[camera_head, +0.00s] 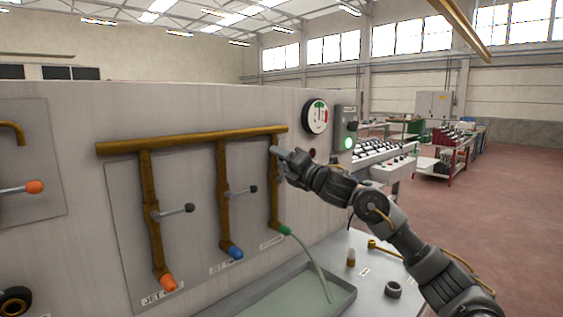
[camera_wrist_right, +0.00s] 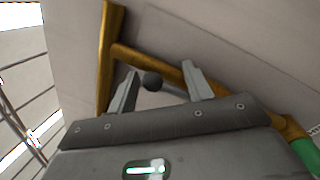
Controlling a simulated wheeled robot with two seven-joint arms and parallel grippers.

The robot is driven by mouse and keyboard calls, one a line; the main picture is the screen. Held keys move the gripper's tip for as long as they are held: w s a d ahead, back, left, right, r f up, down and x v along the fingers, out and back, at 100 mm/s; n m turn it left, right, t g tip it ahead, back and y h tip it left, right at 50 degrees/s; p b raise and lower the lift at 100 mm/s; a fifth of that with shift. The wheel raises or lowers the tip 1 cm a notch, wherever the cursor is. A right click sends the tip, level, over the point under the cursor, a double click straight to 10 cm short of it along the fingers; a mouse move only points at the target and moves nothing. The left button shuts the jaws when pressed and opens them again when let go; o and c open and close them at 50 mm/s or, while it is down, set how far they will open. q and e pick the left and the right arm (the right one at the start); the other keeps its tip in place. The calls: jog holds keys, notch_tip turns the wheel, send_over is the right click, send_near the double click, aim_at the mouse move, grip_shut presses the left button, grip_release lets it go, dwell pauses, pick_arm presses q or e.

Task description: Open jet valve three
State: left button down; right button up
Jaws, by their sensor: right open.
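A brass manifold (camera_head: 190,143) on the grey panel feeds three drop pipes with orange (camera_head: 168,283), blue (camera_head: 236,252) and green (camera_head: 285,230) tips; the label numbers are unreadable. The left and middle pipes carry levers (camera_head: 178,210) (camera_head: 242,190) sticking out sideways. My right gripper (camera_head: 277,152) is at the top of the green-tipped right pipe (camera_head: 274,195), hiding its lever. In the right wrist view my right gripper (camera_wrist_right: 160,68) is open, with a dark round knob (camera_wrist_right: 152,81) between its fingers; contact is not clear. My left gripper is out of view.
A thin pale stream or tube (camera_head: 318,268) curves from the green tip into a tray (camera_head: 300,296). A gauge (camera_head: 315,117) and a box with a lit green button (camera_head: 348,143) are right of the manifold. Small fittings (camera_head: 393,289) sit on the bench.

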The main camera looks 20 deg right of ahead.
jog(key=shift+s+d+f, duration=0.15)
jog(key=shift+s+d, duration=0.05)
jog(key=shift+s, duration=0.1)
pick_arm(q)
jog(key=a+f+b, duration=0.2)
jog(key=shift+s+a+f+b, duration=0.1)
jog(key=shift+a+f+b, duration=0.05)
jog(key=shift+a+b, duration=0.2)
pick_arm(e)
jog(key=v, duration=0.9)
jog(key=shift+s, duration=0.4)
jog(key=shift+f, duration=0.1)
